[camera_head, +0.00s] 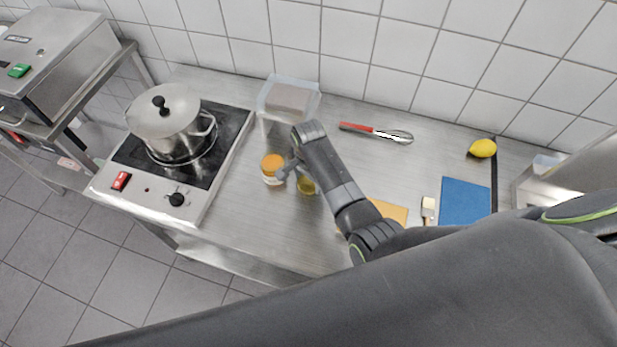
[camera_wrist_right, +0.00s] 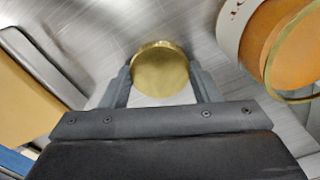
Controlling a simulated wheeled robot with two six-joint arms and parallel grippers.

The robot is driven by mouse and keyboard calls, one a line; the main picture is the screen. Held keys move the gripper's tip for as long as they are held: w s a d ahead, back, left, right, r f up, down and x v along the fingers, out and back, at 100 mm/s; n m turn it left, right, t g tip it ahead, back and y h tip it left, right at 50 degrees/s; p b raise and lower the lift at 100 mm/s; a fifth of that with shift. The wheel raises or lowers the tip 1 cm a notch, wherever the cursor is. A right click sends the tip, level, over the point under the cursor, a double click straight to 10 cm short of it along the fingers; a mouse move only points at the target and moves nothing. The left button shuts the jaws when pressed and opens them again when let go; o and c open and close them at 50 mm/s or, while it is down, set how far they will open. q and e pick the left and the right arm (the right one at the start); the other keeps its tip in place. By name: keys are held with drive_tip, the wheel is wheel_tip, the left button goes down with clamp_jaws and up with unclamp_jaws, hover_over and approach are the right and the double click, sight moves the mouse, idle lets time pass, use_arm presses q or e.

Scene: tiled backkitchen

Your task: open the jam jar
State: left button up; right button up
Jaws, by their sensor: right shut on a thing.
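The jar with orange contents and a white label (camera_head: 273,170) stands on the steel table, to the left of my right gripper. It shows large at the right edge of the wrist view (camera_wrist_right: 285,45), with a thin gold ring round the orange. My right gripper (camera_head: 302,181) is shut on a round gold lid (camera_wrist_right: 160,70), which sits between its fingertips. The gold lid also shows in the head view (camera_head: 306,187), partly covered by my arm. I cannot tell whether anything is under the lid. My left gripper is out of view.
A hob (camera_head: 225,140) with a lidded pot (camera_head: 165,110) stands left. A clear container (camera_head: 272,100) is behind the jar. Table in front of the jar is clear.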

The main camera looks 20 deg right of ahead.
sight(308, 182)
drive_tip(key=shift+w+f, duration=0.1)
drive_tip(key=shift+f, duration=0.15)
drive_tip(key=o, duration=1.1)
drive_tip(key=shift+r+b, duration=0.4)
drive_tip(key=shift+r, duration=5.7)
